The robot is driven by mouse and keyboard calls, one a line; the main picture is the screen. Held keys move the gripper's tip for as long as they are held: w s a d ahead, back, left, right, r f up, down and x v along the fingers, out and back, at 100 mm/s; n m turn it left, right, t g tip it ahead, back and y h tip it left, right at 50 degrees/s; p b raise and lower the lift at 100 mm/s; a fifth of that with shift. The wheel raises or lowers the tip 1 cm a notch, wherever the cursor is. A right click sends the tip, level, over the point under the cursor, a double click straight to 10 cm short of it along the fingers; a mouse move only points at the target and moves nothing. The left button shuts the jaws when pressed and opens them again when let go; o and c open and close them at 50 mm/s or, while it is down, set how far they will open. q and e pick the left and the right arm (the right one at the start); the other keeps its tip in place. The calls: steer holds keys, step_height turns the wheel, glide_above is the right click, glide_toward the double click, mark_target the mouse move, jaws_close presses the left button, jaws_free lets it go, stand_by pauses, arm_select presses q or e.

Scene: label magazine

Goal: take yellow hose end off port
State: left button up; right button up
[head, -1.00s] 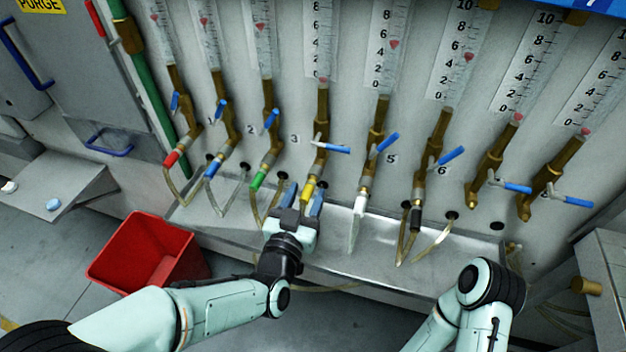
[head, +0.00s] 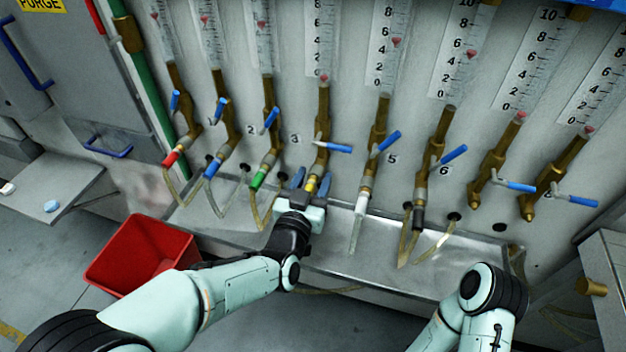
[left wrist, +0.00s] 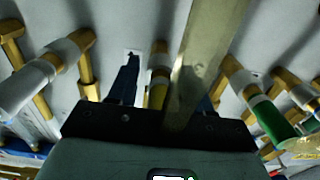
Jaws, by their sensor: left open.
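The yellow hose end (head: 311,184) sits on its port at the bottom of a brass valve (head: 322,140) with a blue lever. My left gripper (head: 311,179) is open, its two blue fingers on either side of the yellow hose end. In the left wrist view the yellow hose end (left wrist: 157,94) shows partly between the fingers, with a pale hose (left wrist: 198,60) crossing in front and hiding part of it. I cannot tell whether the fingers touch it. My right arm shows at the lower right of the head view, but its gripper is not visible.
The green hose end (head: 258,180) is close on the left, the white hose end (head: 362,201) close on the right. A metal ledge (head: 400,255) runs below the ports. A red bin (head: 140,255) stands on the floor at left.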

arm_select(q)
steer(key=shift+w+r, duration=0.15)
steer(key=shift+r, duration=0.05)
stand_by(0.7)
steer(key=shift+a, duration=0.1)
jaws_close()
steer(key=shift+s, duration=0.2)
steer(key=shift+s+f, duration=0.1)
steer(key=shift+s, duration=0.05)
steer(key=shift+v, duration=2.55)
